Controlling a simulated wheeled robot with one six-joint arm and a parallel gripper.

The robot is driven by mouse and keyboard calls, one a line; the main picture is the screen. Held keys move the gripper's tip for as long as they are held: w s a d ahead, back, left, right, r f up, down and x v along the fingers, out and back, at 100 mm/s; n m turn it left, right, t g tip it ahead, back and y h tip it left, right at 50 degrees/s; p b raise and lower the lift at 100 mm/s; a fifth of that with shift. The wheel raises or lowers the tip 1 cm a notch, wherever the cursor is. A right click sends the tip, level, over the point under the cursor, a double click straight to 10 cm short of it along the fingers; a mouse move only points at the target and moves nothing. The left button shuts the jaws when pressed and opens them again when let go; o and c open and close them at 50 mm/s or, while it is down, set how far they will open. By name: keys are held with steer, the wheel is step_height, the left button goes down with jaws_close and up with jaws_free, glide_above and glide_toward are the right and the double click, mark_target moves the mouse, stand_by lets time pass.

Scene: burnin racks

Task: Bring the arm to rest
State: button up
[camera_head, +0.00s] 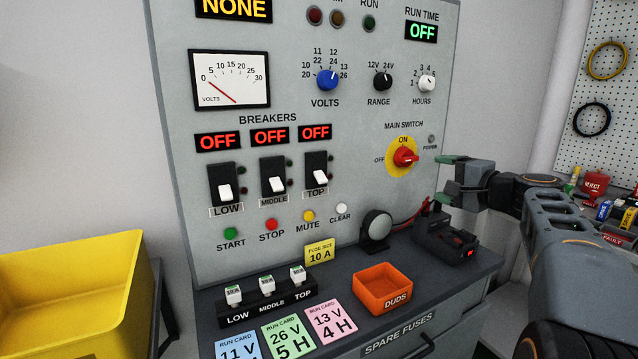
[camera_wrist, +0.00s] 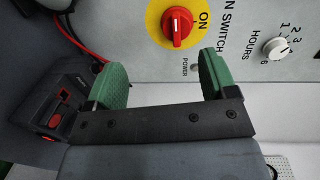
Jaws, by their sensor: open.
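My gripper (camera_head: 450,174) is at the right of the control panel (camera_head: 345,212), just right of the main switch, with its green fingertips spread and nothing between them. The wrist view also shows my gripper (camera_wrist: 163,78) open, its two fingers apart. The main switch (camera_head: 405,157) is a red knob on a yellow disc; its grip lies about level, not towards the ON mark. In the wrist view the main switch (camera_wrist: 177,26) is beyond the fingertips, apart from them. My arm reaches in from the right.
Under my gripper stands a dark device (camera_head: 446,238) with a red switch and cables. An orange DUDS bin (camera_head: 383,290) and a round black lamp-like item (camera_head: 376,232) are on the bench. A yellow tub (camera_head: 75,290) is at left. A pegboard (camera_head: 610,80) and small parts are at right.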

steer(key=s+a+f+n+g+h+p, duration=0.1)
steer(key=s+a+n+g+p, duration=0.25)
steer(key=s+a+p, duration=0.35)
steer(key=s+a+f+n+g+h+p, duration=0.1)
steer(key=s+a+n+g+p, duration=0.15)
steer(key=a+g+p, duration=0.4)
steer(key=s+a+f+n+g+h+p, duration=0.1)
steer(key=s+f+n+h+p, duration=0.1)
steer(key=s, duration=0.5)
steer(key=s+a+f+n+h+p, duration=0.1)
steer(key=s+a+n+h+p, duration=0.1)
steer(key=s+n+p, duration=0.2)
steer(key=s+p, duration=0.2)
steer(key=s, duration=0.1)
steer(key=shift+f+n+g+h, duration=0.3)
steer(key=shift+f+g, duration=0.05)
steer(key=shift+g, duration=0.05)
